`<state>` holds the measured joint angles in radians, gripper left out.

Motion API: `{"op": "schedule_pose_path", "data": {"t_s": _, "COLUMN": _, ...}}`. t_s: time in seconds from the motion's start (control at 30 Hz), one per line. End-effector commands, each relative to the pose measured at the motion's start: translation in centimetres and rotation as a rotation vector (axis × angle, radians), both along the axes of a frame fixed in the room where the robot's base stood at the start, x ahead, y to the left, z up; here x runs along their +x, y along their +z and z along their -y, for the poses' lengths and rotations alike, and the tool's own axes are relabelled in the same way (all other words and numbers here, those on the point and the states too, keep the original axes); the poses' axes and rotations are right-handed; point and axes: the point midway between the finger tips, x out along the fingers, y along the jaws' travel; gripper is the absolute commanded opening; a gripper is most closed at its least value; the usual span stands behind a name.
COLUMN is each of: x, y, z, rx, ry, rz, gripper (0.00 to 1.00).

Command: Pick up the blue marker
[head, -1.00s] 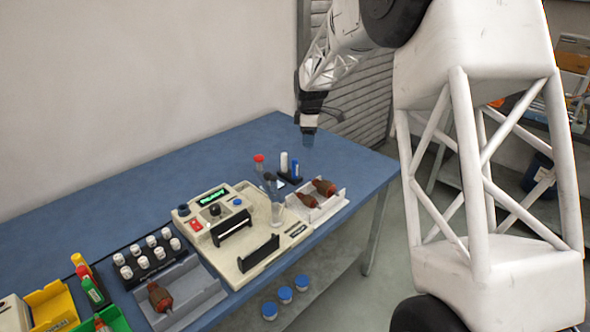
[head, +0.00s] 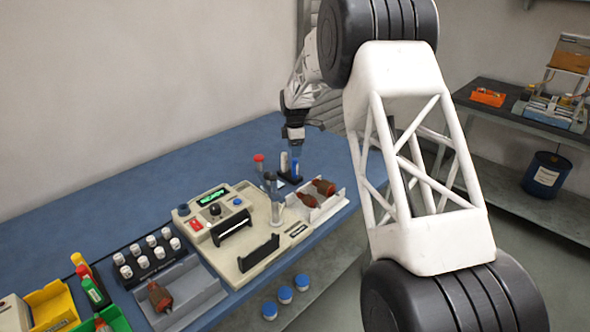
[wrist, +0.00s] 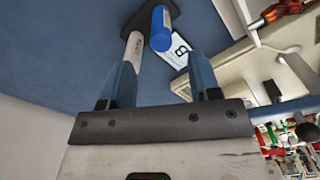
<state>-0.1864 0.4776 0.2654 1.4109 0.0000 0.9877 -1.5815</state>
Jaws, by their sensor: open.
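The blue marker (head: 295,167) stands upright in a small black holder (head: 291,179) at the back right of the blue table. A white marker (head: 284,162) stands beside it. My gripper (head: 296,151) is just above the two markers, pointing down. In the wrist view my gripper (wrist: 160,62) is open, with its two blue fingers spread and nothing between them. The blue marker (wrist: 161,30) lies a little beyond the gap between the fingertips, and the white marker (wrist: 134,48) is nearer the left finger. No contact between fingers and markers shows.
A beige winding machine (head: 236,247) stands left of the holder. A pale tray (head: 318,212) with red-brown armatures is in front of it. The table behind the holder is clear.

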Motion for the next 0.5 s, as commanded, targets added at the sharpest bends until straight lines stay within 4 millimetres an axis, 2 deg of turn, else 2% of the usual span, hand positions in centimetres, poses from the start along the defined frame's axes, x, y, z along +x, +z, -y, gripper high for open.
{"op": "schedule_pose_path", "data": {"t_s": 0.33, "x": 0.0, "y": -2.1, "z": 0.0, "rx": 0.000, "ry": -0.001, "rz": -0.001, "gripper": 0.57}}
{"op": "schedule_pose_path", "data": {"t_s": 0.5, "x": 0.0, "y": -2.6, "z": 0.0, "rx": 0.000, "ry": -0.001, "rz": 0.000, "gripper": 0.57}}
